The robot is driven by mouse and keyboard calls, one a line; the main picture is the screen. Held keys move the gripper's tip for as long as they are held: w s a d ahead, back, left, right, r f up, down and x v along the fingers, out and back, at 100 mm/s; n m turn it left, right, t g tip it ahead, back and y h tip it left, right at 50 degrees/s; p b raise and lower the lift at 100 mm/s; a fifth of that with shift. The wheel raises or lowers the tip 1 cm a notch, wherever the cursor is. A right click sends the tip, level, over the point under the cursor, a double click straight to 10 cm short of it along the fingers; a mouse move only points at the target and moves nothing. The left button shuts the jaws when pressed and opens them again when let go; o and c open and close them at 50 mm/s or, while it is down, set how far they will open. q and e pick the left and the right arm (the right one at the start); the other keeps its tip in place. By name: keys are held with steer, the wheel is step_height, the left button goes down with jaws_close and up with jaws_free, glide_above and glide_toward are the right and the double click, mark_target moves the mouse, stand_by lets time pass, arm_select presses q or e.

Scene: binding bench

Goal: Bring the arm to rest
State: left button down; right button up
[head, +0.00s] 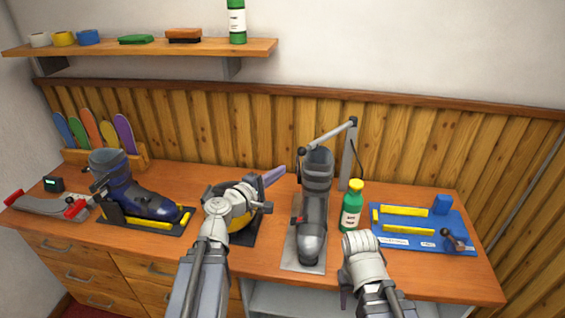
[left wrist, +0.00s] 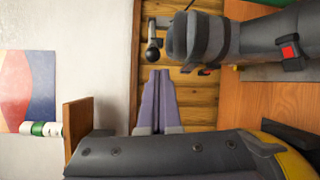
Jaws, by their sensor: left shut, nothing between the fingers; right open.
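My left gripper (head: 275,176) is raised above the middle of the bench, its purple fingers pointing right and towards the back. In the left wrist view its fingers (left wrist: 157,100) lie together with nothing between them. They are apart from the grey boot (head: 312,205), which also shows in the left wrist view (left wrist: 245,40). My right arm reaches over the front of the bench, right of the grey boot.
A green bottle (head: 351,208) stands close behind my right wrist. A blue tray (head: 420,246) with yellow bars lies at the right. A blue boot (head: 140,195) stands at the left. A yellow-and-dark object (head: 243,222) sits under my left wrist. A metal post (head: 347,160) rises behind the grey boot.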

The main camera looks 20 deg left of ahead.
arm_select(q)
steer(key=s+d+f+m+g+h, duration=0.1)
steer(key=s+d+f+m+g, duration=0.4)
steer(key=d, duration=0.3)
steer(key=s+d+f+m+g, duration=0.3)
steer(key=d+f+m+g, duration=0.25)
steer(key=d+f, duration=0.3)
steer(key=s+a+f+m+g+y, duration=0.1)
steer(key=s+f+m+g+y, duration=0.1)
steer(key=s, duration=0.4)
steer(key=s+a+f+m+g+y, duration=0.1)
steer(key=s+f+m+g+y, duration=0.2)
steer(key=s+f+m+y, duration=0.2)
steer(key=shift+s+a+m+g+y, duration=0.35)
steer(key=shift+s+m+y, duration=0.55)
steer(key=shift+y, duration=0.2)
arm_select(e)
steer(key=shift+w, duration=0.2)
steer(key=shift+c, duration=0.2)
